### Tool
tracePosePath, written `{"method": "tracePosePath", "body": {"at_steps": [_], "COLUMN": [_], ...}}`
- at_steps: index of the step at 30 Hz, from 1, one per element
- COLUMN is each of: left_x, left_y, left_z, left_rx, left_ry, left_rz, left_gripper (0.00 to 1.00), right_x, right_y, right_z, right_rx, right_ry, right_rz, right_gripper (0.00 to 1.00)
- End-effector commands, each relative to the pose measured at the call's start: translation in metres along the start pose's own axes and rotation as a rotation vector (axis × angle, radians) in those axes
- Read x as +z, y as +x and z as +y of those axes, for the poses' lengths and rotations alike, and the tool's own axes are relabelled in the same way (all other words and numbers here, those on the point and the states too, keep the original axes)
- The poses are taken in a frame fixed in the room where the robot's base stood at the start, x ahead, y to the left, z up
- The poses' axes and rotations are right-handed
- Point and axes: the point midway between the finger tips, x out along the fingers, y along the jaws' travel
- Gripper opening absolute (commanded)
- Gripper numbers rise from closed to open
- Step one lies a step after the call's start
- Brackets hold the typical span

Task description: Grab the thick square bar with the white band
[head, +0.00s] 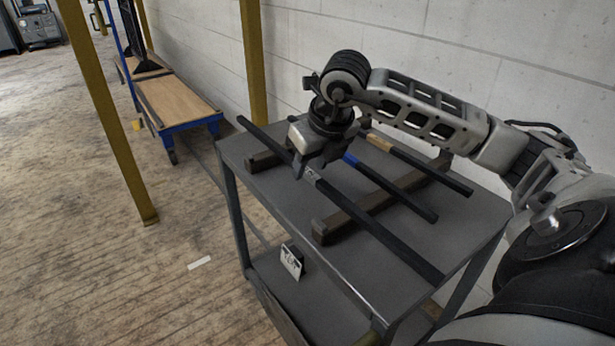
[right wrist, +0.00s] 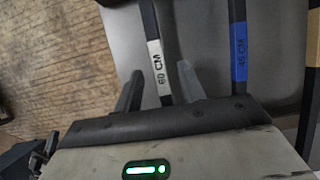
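The dark square bar with the white band (head: 365,220) lies slantwise across brown supports on a grey cart. In the right wrist view its white band (right wrist: 158,68) reads "60 CM". My right gripper (head: 308,168) is over this bar at the band and partly hides it in the head view. In the right wrist view its two fingers stand apart, one on each side of the banded bar, with gaps visible. Whether the fingertips reach down around the bar is hard to tell. My left gripper is not in view.
A bar with a blue band (head: 388,188), marked "45 CM" in the wrist view (right wrist: 240,52), and a bar with a tan band (head: 420,165) lie on the same supports (head: 330,230). The grey cart (head: 290,205) stands by a white wall. A yellow post (head: 105,110) stands left.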

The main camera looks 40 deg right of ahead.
Motion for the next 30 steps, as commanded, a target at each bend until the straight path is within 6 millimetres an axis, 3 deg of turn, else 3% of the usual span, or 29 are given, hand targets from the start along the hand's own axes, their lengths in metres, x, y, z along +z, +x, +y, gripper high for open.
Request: {"method": "tracePosePath", "body": {"at_steps": [8, 12, 13, 30], "left_x": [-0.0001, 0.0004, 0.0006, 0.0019], "left_y": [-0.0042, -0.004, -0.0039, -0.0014], "left_z": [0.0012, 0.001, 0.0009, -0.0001], "left_rx": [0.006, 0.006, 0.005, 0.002], "left_ry": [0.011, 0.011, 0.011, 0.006], "left_rz": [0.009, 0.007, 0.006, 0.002], "left_gripper": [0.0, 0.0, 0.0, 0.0], "right_x": [0.0004, 0.0004, 0.0004, 0.0005], "right_y": [0.0075, 0.0072, 0.0072, 0.0067], "right_z": [-0.0002, -0.0002, -0.0002, -0.0005], "right_rx": [-0.001, -0.001, -0.001, -0.002], "right_ry": [0.0, 0.0, 0.0, 0.0], "right_rz": [-0.001, -0.001, -0.001, -0.002], "right_gripper": [0.4, 0.04, 0.0, 0.0]}}
